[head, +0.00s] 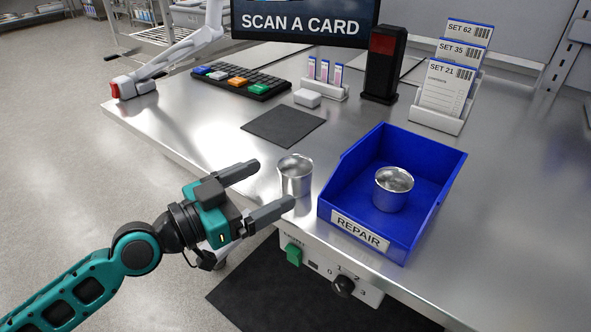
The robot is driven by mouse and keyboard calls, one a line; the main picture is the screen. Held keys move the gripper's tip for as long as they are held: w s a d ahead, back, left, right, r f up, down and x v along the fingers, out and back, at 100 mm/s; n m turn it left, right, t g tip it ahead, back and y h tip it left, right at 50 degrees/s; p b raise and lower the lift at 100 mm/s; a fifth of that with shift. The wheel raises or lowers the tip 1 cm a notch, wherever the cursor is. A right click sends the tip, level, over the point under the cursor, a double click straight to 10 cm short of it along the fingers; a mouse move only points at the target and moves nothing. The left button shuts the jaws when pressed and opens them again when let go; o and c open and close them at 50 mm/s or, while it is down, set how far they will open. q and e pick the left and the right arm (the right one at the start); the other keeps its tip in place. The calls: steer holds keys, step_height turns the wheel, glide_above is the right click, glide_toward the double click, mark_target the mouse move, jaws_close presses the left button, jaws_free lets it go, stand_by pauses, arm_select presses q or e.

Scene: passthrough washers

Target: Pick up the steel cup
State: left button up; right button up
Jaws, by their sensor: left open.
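A steel cup (296,177) stands upright on the metal bench, just left of the blue REPAIR bin. A second steel cup (393,190) stands upright inside the blue REPAIR bin (441,203). My left gripper (274,187) is open, with its two fingers pointing right toward the cup on the bench. The far fingertip is to the left of that cup and the near fingertip is close to its lower front. I cannot tell whether either finger touches it. My right gripper is not in view.
A dark mat (283,126) lies behind the cup on the bench (215,128). A keyboard (240,81), a small white box (307,98), a dark scanner post (383,64) and a card rack (437,119) stand farther back. A control panel (330,272) with a knob is on the bench front.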

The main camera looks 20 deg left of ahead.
mark_target(307, 165)
arm_select(q)
steer(key=shift+x, duration=1.25)
steer(key=shift+w+d+p, duration=0.3)
steer(key=shift+w+p, duration=0.05)
steer(key=shift+w, duration=0.05)
steer(key=p+x, duration=0.1)
steer(key=x, duration=0.3)
steer(key=shift+w, duration=0.4)
steer(key=shift+w+d, duration=0.15)
steer(key=shift+d, duration=0.05)
steer(key=shift+f, duration=0.1)
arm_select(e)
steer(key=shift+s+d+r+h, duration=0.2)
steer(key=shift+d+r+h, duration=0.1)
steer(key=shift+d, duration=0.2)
